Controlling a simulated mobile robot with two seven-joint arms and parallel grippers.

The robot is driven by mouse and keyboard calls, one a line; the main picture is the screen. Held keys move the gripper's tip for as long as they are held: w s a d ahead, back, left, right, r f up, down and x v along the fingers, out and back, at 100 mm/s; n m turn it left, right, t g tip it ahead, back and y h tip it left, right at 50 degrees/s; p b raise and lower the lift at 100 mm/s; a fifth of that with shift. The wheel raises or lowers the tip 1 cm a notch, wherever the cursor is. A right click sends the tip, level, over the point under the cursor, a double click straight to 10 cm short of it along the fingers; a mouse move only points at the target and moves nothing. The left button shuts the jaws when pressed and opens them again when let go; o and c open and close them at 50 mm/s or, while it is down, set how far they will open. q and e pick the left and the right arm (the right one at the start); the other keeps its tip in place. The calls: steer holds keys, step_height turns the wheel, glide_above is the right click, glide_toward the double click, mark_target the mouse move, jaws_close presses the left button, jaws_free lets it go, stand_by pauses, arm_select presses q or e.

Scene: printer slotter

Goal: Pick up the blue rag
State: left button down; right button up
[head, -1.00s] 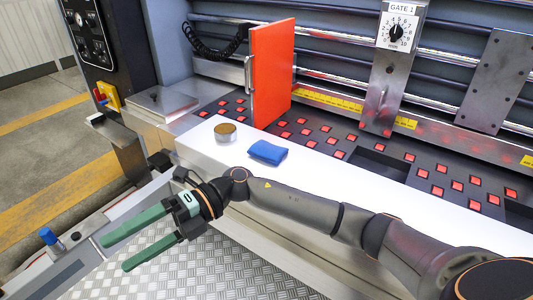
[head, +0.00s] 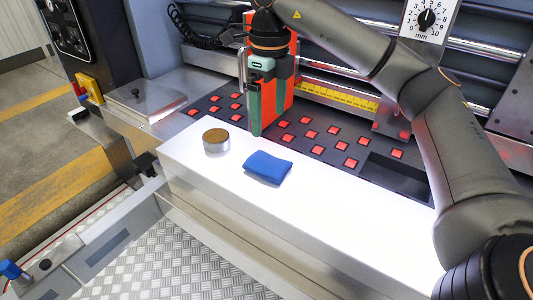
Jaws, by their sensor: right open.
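The blue rag (head: 268,167) is a small folded pad lying flat on the white ledge, near its middle. My right gripper (head: 257,132) points down just behind and a little left of the rag, in front of the orange panel. Its green fingers are seen nearly edge-on, so the gap between them hardly shows. The gripper is open and no rag is in it; the rag lies apart from the fingertips in the picture. My left gripper is not in view.
A round tin (head: 216,140) with a brown top stands on the white ledge (head: 345,213), left of the rag. The orange panel (head: 281,88) stands upright behind the gripper. A dark bed with red squares (head: 350,163) runs behind the ledge. The ledge is clear right of the rag.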

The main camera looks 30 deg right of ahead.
glide_above(267, 161)
steer(key=f, duration=0.6)
steer(key=shift+s+d+f, duration=0.1)
steer(key=shift+s+f, duration=0.2)
steer(key=shift+s, duration=0.1)
steer(key=f, duration=0.5)
steer(key=shift+w+f+p, duration=0.3)
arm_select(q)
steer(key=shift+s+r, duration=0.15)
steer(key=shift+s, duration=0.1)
arm_select(e)
steer(key=c, duration=1.1)
steer(key=shift+c, duration=0.2)
steer(key=shift+r, duration=0.1)
